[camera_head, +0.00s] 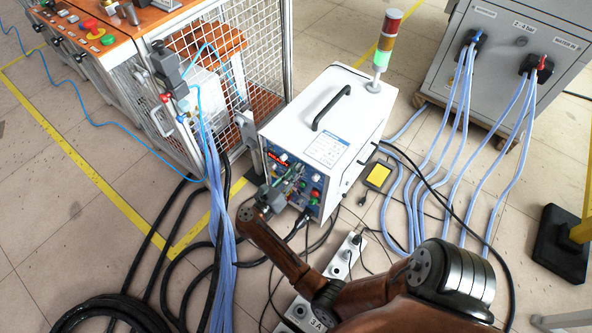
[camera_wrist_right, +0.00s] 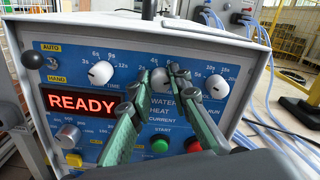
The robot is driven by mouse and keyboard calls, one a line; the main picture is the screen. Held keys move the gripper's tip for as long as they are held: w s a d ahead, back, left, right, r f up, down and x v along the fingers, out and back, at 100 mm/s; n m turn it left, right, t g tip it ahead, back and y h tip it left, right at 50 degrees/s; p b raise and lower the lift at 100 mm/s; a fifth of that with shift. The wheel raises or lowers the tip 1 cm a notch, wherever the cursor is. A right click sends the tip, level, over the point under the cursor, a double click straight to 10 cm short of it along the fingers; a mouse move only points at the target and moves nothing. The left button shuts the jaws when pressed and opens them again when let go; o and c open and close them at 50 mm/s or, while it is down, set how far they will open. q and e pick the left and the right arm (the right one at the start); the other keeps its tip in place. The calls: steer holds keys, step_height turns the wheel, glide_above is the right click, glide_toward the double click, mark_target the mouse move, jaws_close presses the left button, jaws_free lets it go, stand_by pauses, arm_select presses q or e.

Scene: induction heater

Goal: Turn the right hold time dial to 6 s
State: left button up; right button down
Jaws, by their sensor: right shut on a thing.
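The heater's control panel (camera_head: 290,180) is on the front of the white box. In the right wrist view it has a row of white dials: a left dial (camera_wrist_right: 100,73), a middle dial (camera_wrist_right: 160,80) and a right dial (camera_wrist_right: 217,87). My right gripper (camera_wrist_right: 160,73) has its green-grey fingers shut on the middle dial, one finger on each side. In the head view this gripper (camera_head: 287,184) is at the panel. The fingers hide part of the middle dial's scale and caption; "2s" shows at its left. I cannot read its pointer. My left gripper is not in view.
A red "READY" display (camera_wrist_right: 82,102), a grey knob (camera_wrist_right: 68,136), a green button (camera_wrist_right: 160,146) and a black ball knob (camera_wrist_right: 32,60) are close by on or beside the panel. A mesh cage (camera_head: 258,45) stands left; blue hoses (camera_head: 222,240) hang before it.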

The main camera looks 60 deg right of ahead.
arm_select(q)
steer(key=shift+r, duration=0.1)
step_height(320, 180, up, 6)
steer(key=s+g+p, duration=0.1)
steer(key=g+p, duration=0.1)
steer(key=p, duration=0.2)
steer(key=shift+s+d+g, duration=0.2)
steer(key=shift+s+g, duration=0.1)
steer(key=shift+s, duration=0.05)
arm_select(e)
steer(key=shift+w+n, duration=0.15)
steer(key=shift+n, duration=4.35)
steer(key=c, duration=1.8)
jaws_free()
steer(key=shift+f, duration=0.1)
